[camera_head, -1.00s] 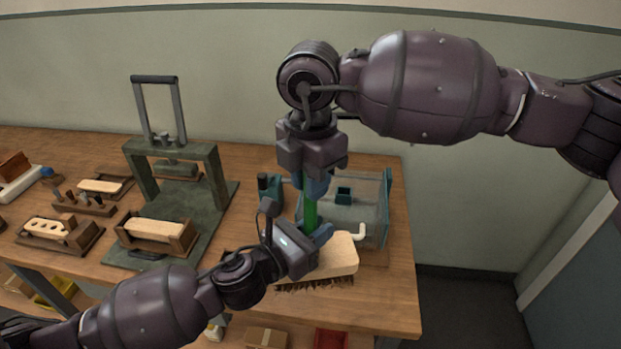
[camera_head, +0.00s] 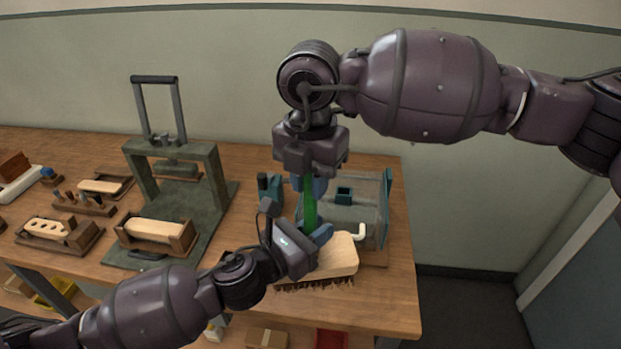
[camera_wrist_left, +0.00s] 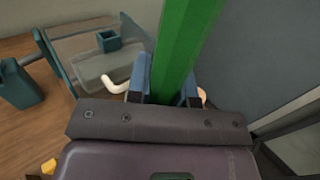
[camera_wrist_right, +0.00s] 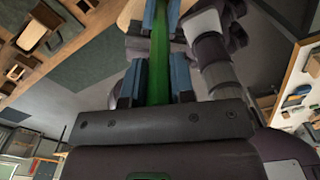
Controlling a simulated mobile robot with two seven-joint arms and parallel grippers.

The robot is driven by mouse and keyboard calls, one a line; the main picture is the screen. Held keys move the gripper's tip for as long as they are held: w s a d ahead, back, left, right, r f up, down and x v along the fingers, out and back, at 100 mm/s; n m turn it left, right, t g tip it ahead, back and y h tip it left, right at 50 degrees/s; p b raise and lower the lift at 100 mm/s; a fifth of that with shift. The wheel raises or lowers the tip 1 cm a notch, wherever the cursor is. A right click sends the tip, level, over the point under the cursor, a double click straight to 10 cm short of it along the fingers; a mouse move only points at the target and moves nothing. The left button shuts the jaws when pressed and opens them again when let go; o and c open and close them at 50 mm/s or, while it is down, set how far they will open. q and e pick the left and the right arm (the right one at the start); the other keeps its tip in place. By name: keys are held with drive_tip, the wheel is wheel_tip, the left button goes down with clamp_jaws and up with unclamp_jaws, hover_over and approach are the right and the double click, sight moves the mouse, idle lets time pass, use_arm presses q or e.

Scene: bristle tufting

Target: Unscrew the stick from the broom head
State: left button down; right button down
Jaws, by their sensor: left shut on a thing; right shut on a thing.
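The green stick (camera_head: 310,212) stands upright at the broom head (camera_head: 343,262), a pale wooden block with dark bristles facing down. My right gripper (camera_head: 311,186) comes from above and is shut on the upper part of the stick. My left gripper (camera_head: 316,238) is low beside the broom head, its blue fingers on both sides of the stick's lower part. In the left wrist view the stick (camera_wrist_left: 185,45) runs up between those fingers. In the right wrist view the stick (camera_wrist_right: 159,60) runs between the right fingers. The joint of stick and head is hidden by my left gripper.
A clear-sided box with teal ends (camera_head: 386,205) stands just behind the broom head. A green press (camera_head: 170,155) stands to the left, with wooden blocks in trays (camera_head: 180,240) around it. The table's right edge (camera_head: 412,270) is close to the broom head.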

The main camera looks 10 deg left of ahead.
idle(0.5)
drive_tip(key=c, duration=1)
unclamp_jaws()
drive_tip(key=shift+o, duration=0.2)
